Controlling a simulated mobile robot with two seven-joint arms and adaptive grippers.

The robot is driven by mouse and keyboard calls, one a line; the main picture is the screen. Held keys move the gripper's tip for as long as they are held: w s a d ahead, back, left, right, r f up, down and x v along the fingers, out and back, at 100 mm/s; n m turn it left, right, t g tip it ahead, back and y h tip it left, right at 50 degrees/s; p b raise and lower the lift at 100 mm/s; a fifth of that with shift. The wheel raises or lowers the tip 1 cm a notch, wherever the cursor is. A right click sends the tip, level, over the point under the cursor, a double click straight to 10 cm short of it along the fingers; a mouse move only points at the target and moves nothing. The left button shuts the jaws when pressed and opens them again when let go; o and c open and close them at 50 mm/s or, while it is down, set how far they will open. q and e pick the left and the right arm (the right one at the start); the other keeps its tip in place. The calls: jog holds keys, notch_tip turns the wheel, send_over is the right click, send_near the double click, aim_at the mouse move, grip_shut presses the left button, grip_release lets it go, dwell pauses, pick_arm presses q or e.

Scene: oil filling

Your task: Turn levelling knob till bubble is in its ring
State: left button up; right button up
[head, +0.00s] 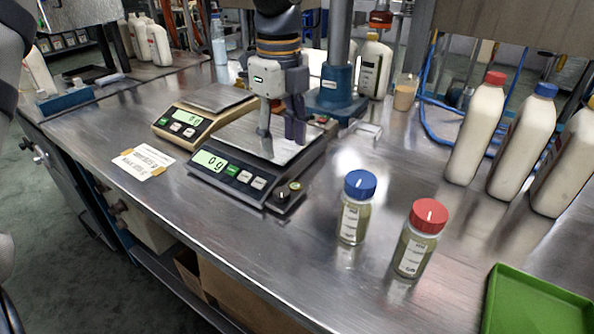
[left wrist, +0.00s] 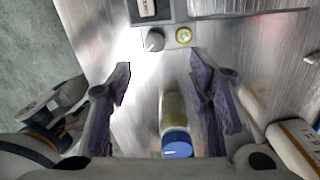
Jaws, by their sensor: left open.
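The front scale (head: 240,170) has a lit display reading what looks like 0 g. At its front right corner sit a small dark levelling knob (head: 283,193) and a round bubble level (head: 295,186). The left wrist view shows the knob (left wrist: 153,40) left of the yellow-green level (left wrist: 184,36); the bubble is too small to place against its ring. My right gripper is not in view.
A blue-capped bottle (head: 354,215) and a red-capped bottle (head: 415,245) stand right of the knob. A beige scale (head: 190,125) and a printed card (head: 143,162) lie left. A green tray (head: 535,305) is at front right.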

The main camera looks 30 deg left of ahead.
aim_at(282, 192)
pick_arm(q)
jog(key=f, duration=1.1)
jog(key=shift+s, duration=0.4)
jog(key=shift+c, duration=0.6)
grip_shut()
